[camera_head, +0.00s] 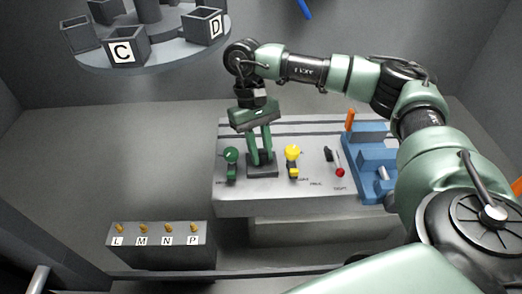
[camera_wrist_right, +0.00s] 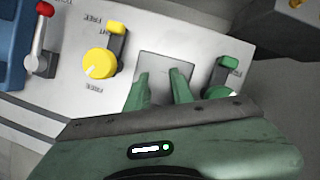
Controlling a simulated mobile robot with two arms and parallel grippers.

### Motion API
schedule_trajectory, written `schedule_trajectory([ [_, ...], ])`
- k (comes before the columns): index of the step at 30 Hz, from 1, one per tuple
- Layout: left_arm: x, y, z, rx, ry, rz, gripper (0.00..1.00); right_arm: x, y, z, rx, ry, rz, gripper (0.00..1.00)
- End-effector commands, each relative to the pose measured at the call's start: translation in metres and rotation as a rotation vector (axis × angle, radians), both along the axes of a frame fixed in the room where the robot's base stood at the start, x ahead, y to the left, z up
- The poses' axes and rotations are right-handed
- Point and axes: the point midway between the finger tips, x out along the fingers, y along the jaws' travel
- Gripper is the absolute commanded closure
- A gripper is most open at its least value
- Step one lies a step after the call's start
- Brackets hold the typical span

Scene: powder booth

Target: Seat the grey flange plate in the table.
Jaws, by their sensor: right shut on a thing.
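The grey flange plate (camera_head: 262,171) is a dark square piece at the table's front middle, between the green and yellow controls. It shows as a grey square in the right wrist view (camera_wrist_right: 166,66). My right gripper (camera_head: 261,160) points down with its green fingers shut on the plate; its fingertips also show in the right wrist view (camera_wrist_right: 163,80). The fingers hide part of the plate, and I cannot tell whether it is flush in the table (camera_head: 235,197) or a little above it. My left gripper is not in view.
A green knob (camera_head: 231,155) stands left of the plate and a yellow knob (camera_head: 292,153) right of it, both close. Further right are a red-tipped lever (camera_head: 340,172) and a blue fixture (camera_head: 371,140). A grey box labelled L, M, N, P (camera_head: 158,255) stands front left.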

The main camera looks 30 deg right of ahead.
Motion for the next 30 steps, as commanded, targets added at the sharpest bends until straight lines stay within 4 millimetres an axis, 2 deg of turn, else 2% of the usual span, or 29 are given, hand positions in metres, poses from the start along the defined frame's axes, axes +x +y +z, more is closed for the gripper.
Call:
schedule_trajectory([
  [11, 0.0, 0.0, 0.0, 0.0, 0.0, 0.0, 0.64, 0.0, 0.0, 0.001, 0.0, -0.001, 0.0, 1.0],
  [12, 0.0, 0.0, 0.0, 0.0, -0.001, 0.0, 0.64, 0.0, 0.0, 0.001, 0.0, -0.001, 0.0, 0.72],
  [14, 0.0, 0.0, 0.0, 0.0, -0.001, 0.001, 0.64, 0.0, 0.0, 0.001, 0.0, -0.001, 0.0, 0.55],
  [15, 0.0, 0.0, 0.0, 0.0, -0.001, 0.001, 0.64, 0.0, 0.0, 0.001, 0.0, -0.001, 0.0, 0.52],
  [25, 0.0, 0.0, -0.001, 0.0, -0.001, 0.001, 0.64, 0.001, 0.0, 0.002, 0.0, 0.0, 0.0, 0.52],
  [30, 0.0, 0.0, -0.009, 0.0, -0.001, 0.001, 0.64, 0.009, 0.0, 0.02, 0.002, -0.004, -0.001, 0.52],
])
